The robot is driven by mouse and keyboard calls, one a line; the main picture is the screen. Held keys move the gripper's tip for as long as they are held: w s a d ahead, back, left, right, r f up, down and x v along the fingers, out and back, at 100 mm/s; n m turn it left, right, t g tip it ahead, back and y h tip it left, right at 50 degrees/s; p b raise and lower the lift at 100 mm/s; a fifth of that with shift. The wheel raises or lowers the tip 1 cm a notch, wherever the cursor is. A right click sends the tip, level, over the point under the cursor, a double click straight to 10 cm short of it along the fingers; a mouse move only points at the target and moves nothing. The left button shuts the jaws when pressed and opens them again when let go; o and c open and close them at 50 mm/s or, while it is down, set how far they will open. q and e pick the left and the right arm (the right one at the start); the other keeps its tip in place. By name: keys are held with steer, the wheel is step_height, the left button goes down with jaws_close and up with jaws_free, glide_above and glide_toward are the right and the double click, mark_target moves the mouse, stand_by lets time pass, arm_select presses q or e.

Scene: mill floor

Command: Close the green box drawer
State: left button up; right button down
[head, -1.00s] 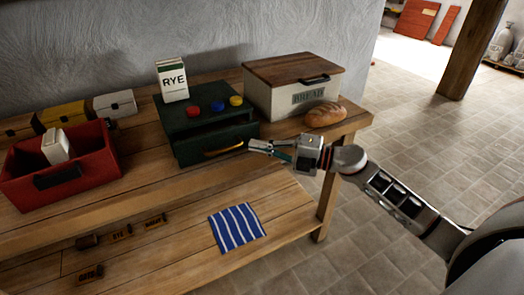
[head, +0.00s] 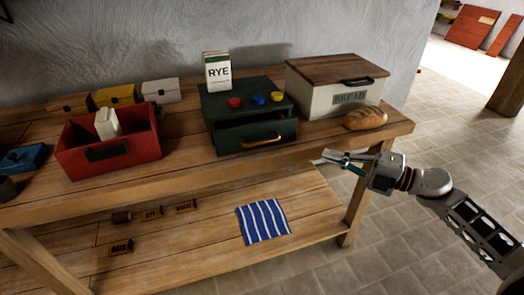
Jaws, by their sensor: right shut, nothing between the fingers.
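The green box (head: 216,104) stands on the upper shelf of the wooden bench, against the wall. My right gripper (head: 322,158) is shut and empty, right of the drawer handle and in front of the bench edge, apart from the drawer. My left gripper is out of view.
A bread box (head: 310,101) and a loaf (head: 365,118) stand right of the green box. A red open bin (head: 137,150) with a white packet stands left. A striped cloth (head: 263,221) and several small labelled blocks lie on the lower shelf. The bench top before the drawer is clear.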

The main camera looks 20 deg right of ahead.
steer(key=a+f+n+t+h+p, duration=0.2)
steer(key=a+f+t, duration=0.1)
steer(key=a, duration=0.4)
steer(key=n+t+h+p, duration=0.2)
steer(key=n+h+p, duration=0.4)
steer(key=h, duration=0.4)
glide_toward(228, 146)
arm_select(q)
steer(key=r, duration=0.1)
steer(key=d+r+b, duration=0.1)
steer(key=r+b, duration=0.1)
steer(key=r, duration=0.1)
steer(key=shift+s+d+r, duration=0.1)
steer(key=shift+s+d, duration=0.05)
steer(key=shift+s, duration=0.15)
arm_select(e)
steer(key=shift+n, duration=0.4)
steer(key=w, duration=0.6)
steer(key=shift+w+a+f, duration=0.35)
steer(key=shift+w, duration=0.05)
steer(key=shift+w, duration=0.1)
steer(key=w, duration=0.4)
steer(key=shift+r, duration=0.15)
steer(key=shift+w+r, duration=0.1)
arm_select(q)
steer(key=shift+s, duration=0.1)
